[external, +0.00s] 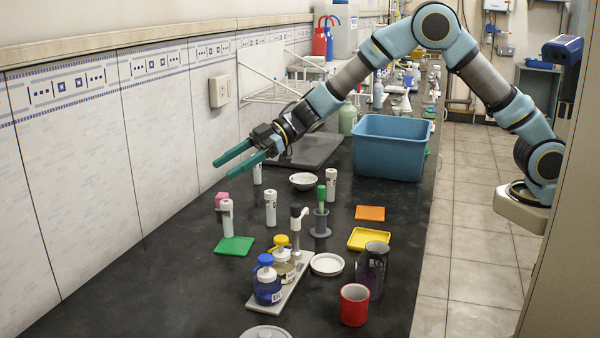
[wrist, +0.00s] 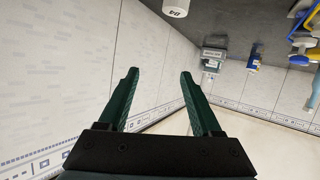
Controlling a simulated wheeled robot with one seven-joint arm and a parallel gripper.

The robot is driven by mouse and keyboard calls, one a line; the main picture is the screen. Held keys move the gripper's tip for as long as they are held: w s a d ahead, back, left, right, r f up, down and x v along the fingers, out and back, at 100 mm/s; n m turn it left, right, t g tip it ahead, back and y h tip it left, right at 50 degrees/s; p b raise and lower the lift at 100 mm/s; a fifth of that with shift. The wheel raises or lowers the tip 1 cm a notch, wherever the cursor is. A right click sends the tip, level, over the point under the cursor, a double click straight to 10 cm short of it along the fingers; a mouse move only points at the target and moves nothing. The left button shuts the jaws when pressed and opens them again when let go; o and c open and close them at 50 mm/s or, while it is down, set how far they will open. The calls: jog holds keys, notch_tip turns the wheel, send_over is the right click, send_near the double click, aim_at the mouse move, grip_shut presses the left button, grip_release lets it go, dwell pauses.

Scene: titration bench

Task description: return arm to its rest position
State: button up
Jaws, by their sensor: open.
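My gripper (external: 238,158) is in the air above the dark bench (external: 170,300), near the tiled wall on the left. Its two green fingers are apart with nothing between them. In the wrist view the open fingers (wrist: 160,82) point toward the wall and the far end of the bench. My arm reaches from its mount at the right across the bench, over the blue tub's far side.
Below my gripper stand white vials, one on a green mat (external: 233,246). A blue tub (external: 388,165), white bowl (external: 303,181), blue-capped bottle (external: 267,285), red mug (external: 354,305) and yellow tray (external: 369,239) stand nearby. A drying rack (external: 265,95) is against the wall.

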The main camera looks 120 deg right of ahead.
jog(key=s+a+f+m+g+h, duration=0.1)
jog(key=s+a+g, duration=0.3)
jog(key=s+a, duration=0.5)
jog(key=s+a+f+m+g, duration=0.2)
jog(key=s+a+f+g, duration=0.2)
jog(key=s+a, duration=0.5)
jog(key=s+a+f+m+g+h, duration=0.1)
jog(key=s+a+f+g, duration=0.2)
jog(key=s+a, duration=0.7)
jog(key=s+g, duration=0.1)
jog(key=s, duration=0.6)
jog(key=shift+s+f+h+b, duration=0.15)
jog(key=shift+s+h+b, duration=0.15)
jog(key=shift+b, duration=0.05)
jog(key=shift+o, duration=0.5)
